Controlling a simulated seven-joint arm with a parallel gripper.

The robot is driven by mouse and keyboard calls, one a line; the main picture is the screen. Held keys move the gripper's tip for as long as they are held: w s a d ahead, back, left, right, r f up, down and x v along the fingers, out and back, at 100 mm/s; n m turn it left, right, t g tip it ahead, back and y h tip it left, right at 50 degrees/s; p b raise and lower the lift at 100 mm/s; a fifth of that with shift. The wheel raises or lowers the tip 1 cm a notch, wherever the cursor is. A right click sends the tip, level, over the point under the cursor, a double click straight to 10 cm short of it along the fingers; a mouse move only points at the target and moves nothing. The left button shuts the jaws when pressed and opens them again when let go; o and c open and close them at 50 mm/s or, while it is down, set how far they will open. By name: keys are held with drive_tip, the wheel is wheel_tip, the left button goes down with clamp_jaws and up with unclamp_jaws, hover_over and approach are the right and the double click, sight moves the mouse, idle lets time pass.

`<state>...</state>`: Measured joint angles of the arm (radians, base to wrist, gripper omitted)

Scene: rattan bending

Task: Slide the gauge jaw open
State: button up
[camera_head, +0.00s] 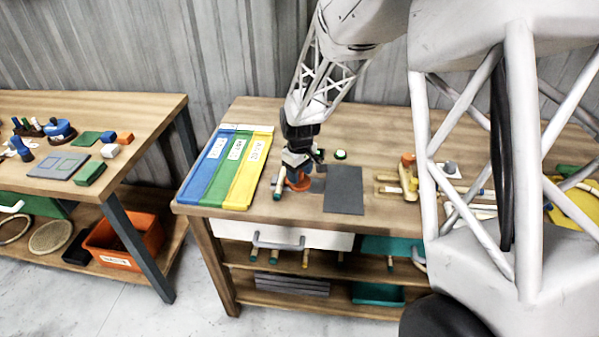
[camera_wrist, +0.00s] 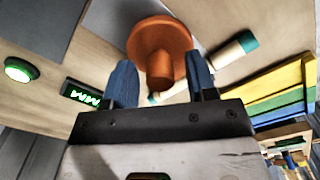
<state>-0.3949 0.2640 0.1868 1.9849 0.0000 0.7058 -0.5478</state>
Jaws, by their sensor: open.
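My gripper (camera_head: 297,168) is low over the middle worktable, pointing down. In the wrist view its two blue fingers (camera_wrist: 160,68) are apart. An orange round piece (camera_wrist: 148,38) with a short knob, apparently the gauge's sliding part, shows between and beyond the fingertips; contact cannot be told. Its orange edge also shows below my gripper in the head view (camera_head: 301,186). A pale rod with a teal end (camera_wrist: 229,54) lies beside the orange piece. A small display with green characters (camera_wrist: 81,94) lies to its left. The gauge's jaw faces cannot be made out.
A lit green button (camera_head: 340,154) stands behind a grey plate (camera_head: 344,191) on the table. Blue, green and yellow trays (camera_head: 236,165) lie left of my gripper. Wooden clamp-like pieces (camera_head: 405,180) stand to the right. A second table (camera_head: 160,110) is farther left.

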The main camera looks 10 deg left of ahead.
clamp_jaws()
drive_tip(key=shift+d, duration=2.65)
unclamp_jaws()
wheel_tip(320, 180, up, 8)
drive_tip(key=shift+f, duration=0.1)
drive_tip(key=shift+d, duration=0.1)
